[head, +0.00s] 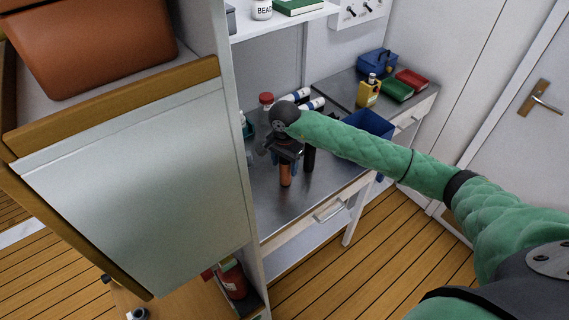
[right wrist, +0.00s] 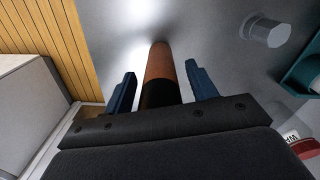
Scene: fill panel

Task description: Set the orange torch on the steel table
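The orange torch (head: 286,175) stands upright on the steel table (head: 271,205) as far as I can see, below my right gripper (head: 284,152). In the right wrist view its orange body (right wrist: 160,63) and black end (right wrist: 160,95) lie between the two blue fingers of my right gripper (right wrist: 161,88). A gap shows on each side, so the fingers are open around the torch and not closed on it. The gripper hides the torch's upper part in the head view. My left gripper is not in view.
A dark upright object (head: 309,157) stands just right of the torch. White bottles (head: 304,99) and a red-capped jar (head: 266,100) stand behind. A blue bin (head: 369,124) is at the right. A tall cabinet panel (head: 150,180) borders the left. The table's front is clear.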

